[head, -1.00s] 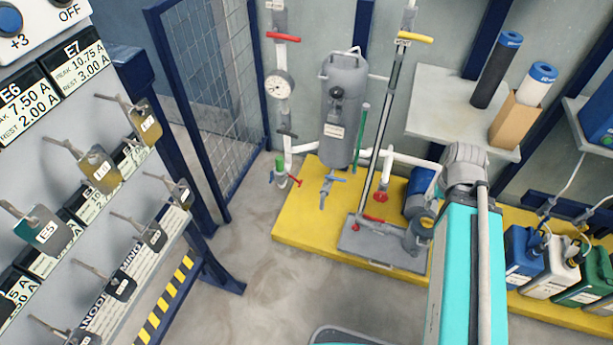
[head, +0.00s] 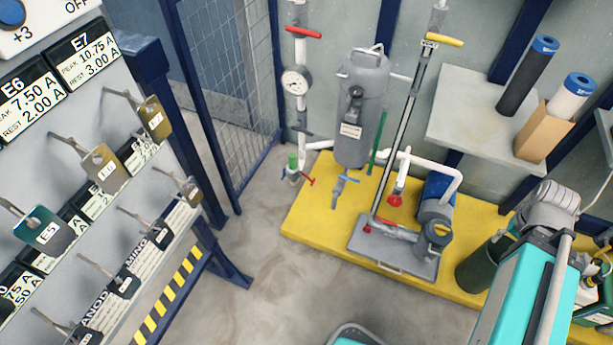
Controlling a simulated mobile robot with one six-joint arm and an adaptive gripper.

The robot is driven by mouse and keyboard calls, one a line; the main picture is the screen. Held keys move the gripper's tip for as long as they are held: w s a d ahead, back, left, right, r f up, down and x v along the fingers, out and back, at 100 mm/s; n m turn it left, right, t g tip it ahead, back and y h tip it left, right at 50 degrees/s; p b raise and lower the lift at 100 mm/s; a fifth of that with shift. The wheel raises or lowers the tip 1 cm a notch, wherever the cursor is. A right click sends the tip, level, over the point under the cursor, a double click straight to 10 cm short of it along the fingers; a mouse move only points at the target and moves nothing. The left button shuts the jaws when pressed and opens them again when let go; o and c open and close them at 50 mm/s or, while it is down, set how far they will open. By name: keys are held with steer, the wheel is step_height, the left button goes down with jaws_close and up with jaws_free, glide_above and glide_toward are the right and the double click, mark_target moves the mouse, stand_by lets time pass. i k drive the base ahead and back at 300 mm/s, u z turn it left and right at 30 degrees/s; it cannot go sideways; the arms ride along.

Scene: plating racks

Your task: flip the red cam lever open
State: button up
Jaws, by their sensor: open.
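Several red handles show in the head view, and I cannot tell which is the cam lever. A red lever (head: 304,32) lies across the upper pipe above the gauge. A small red handle (head: 308,181) is low beside the green-topped valve. A red knob (head: 395,200) hangs under the white pipe. A red piece (head: 367,228) is at the foot of the slanted pole. The grey filter vessel (head: 362,110) stands behind them. My turquoise arm is at the lower right, apart from all of these. My gripper is out of view.
The equipment stands on a yellow platform (head: 310,217). A pressure gauge (head: 296,80) is on the left pipe. A grey shelf (head: 465,120) holds rolls at the right. A panel (head: 60,150) with hanging tags is on the left. The floor (head: 280,290) in front is clear.

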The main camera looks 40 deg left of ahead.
mark_target(312, 181)
steer(key=u, duration=0.05)
steer(key=k, duration=1.4)
steer(key=u, duration=1.05)
steer(key=i, duration=1)
